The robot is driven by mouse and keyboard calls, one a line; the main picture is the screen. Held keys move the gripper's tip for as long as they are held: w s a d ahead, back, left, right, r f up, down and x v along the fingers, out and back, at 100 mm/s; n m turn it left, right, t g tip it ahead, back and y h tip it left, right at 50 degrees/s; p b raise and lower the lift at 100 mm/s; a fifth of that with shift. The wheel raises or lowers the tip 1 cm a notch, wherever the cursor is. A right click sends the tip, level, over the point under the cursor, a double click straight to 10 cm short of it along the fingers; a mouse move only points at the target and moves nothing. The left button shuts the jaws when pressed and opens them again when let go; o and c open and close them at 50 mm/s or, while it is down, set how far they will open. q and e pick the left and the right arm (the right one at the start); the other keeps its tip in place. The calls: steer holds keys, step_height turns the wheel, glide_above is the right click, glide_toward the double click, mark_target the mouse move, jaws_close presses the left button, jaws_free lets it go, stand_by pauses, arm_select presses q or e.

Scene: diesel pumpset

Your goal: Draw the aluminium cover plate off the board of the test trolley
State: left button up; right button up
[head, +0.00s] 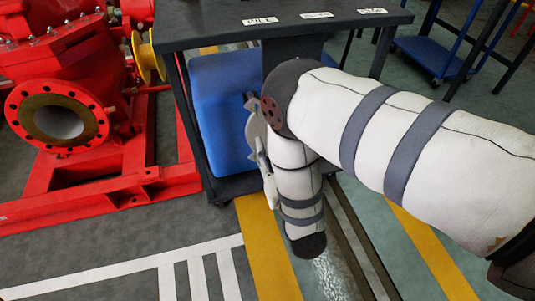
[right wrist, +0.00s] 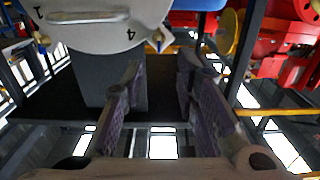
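A round pale metal plate (right wrist: 95,25) with a bar handle and the figures 1 and 4 fills the upper left of the right wrist view. Small yellowish fittings show at its edge. In the head view a thin pale disc (head: 255,125) stands nearly edge-on beside my arm's dark joint; it looks like the same plate. My right gripper (right wrist: 160,65) is open, its two fingers apart with nothing between them, just below the plate and not touching it as far as I can see. In the head view my arm hides most of the board. My left gripper is not in view.
The trolley's dark top (head: 220,22) carries white labels. A blue panel (head: 218,110) hangs below it on the left. A red pump (head: 60,110) on a red frame stands at left. A blue cart (head: 430,55) stands at back right. Floor at front left is clear.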

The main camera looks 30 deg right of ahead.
steer(key=b+x, duration=0.2)
steer(key=x, duration=1)
steer(key=shift+b, duration=0.3)
jaws_close()
steer(key=shift+w+r, duration=0.2)
steer(key=shift+r, duration=0.15)
